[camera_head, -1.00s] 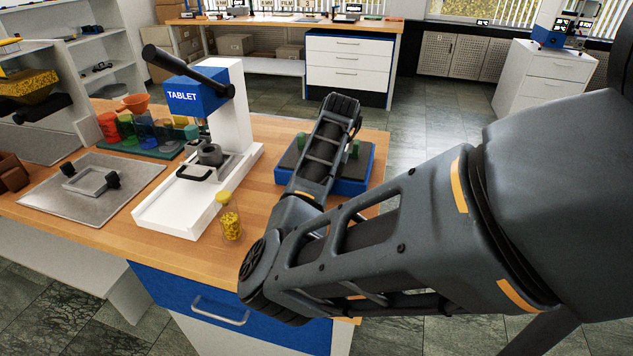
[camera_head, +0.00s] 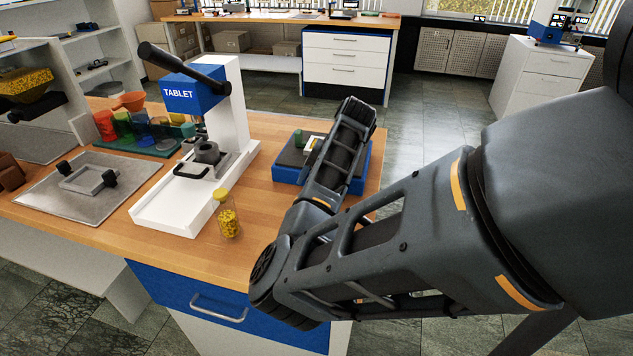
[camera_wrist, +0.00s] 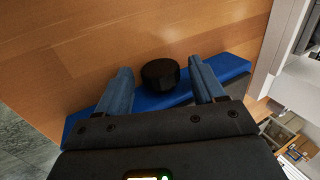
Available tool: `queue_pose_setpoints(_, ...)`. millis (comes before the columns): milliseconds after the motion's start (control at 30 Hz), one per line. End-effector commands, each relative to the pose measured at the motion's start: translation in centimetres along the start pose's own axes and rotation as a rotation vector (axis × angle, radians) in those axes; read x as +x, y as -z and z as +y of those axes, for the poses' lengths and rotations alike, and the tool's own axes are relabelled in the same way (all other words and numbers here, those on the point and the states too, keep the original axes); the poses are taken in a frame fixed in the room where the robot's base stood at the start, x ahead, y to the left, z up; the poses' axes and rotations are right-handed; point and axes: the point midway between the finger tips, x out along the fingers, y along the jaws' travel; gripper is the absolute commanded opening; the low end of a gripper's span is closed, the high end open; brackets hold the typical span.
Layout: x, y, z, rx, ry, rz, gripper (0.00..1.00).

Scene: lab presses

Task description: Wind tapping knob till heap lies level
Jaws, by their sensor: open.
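A black faceted knob (camera_wrist: 160,77) shows in the wrist view, beside a blue base. My gripper (camera_wrist: 158,66) is open, with one blue-grey finger on each side of the knob and gaps between fingers and knob. In the head view a blue-sided box with a dark top (camera_head: 288,172) stands at the right of the bench, partly behind my arm. Green and whitish parts show on its top. My gripper is hidden there behind my arm. I cannot make out a heap in either view.
A white press with a blue TABLET block (camera_head: 193,94) stands left of the box. A yellow-capped jar (camera_head: 228,220) stands on the bench in front of it. A metal tray (camera_head: 60,205) lies at the left. Bare wood (camera_wrist: 80,45) shows beyond the knob.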

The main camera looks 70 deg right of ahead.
Motion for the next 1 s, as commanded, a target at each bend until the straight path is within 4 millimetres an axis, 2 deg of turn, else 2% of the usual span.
queue_pose_setpoints(267,-0.7,0.1,0.0,0.001,0.000,0.003,0.68)
queue_pose_setpoints(367,-1.9,0.1,0.0,0.001,0.000,0.004,0.68)
queue_pose_setpoints(600,-6.4,0.0,-0.2,0.001,0.001,0.000,0.68)
queue_pose_setpoints(800,-7.6,0.0,-0.2,0.000,0.000,0.000,0.68)
queue_pose_setpoints(1000,-7.8,0.0,0.0,0.000,0.000,0.000,0.68)
